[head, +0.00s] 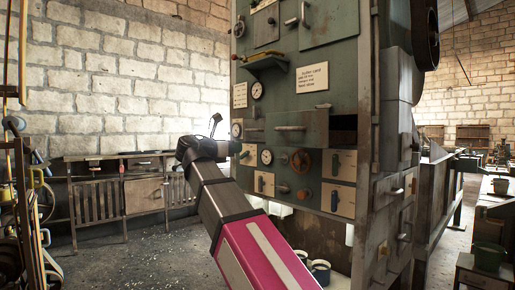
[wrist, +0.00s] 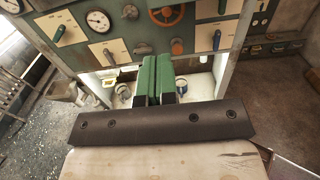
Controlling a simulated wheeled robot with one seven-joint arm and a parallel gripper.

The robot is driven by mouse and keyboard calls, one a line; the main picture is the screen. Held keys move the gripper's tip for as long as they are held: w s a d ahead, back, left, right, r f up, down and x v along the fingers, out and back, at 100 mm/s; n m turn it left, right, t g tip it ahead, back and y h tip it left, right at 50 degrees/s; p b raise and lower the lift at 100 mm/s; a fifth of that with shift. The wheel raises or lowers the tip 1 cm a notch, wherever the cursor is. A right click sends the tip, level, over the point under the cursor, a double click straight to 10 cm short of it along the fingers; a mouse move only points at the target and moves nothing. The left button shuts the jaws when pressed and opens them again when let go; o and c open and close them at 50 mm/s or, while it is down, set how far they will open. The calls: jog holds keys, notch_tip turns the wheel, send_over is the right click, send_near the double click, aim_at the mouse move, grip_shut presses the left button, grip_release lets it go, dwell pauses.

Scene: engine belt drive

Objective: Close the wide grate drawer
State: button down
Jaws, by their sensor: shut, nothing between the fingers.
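The wide grate drawer (head: 287,128) is in the head view, a grey-green front with a long horizontal bar handle, midway up the tall green machine. It stands out from the panel, and a dark gap shows to its right, so it looks open. My gripper (head: 230,149) is to the left of the drawer and a little lower, near the gauges, apart from the drawer handle. In the wrist view my gripper (wrist: 158,64) shows two green-padded fingers shut together, with nothing between them. The drawer cannot be made out in the wrist view.
The machine panel below carries gauges (head: 266,157), a red-brown valve wheel (head: 301,161) and pale plates with levers (head: 264,184). Small pots (head: 320,271) stand under it. The floor at left is open, with scattered bits.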

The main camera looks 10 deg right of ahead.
jog(key=x, duration=1.4)
jog(key=x, duration=1.7)
jog(key=shift+w, duration=0.1)
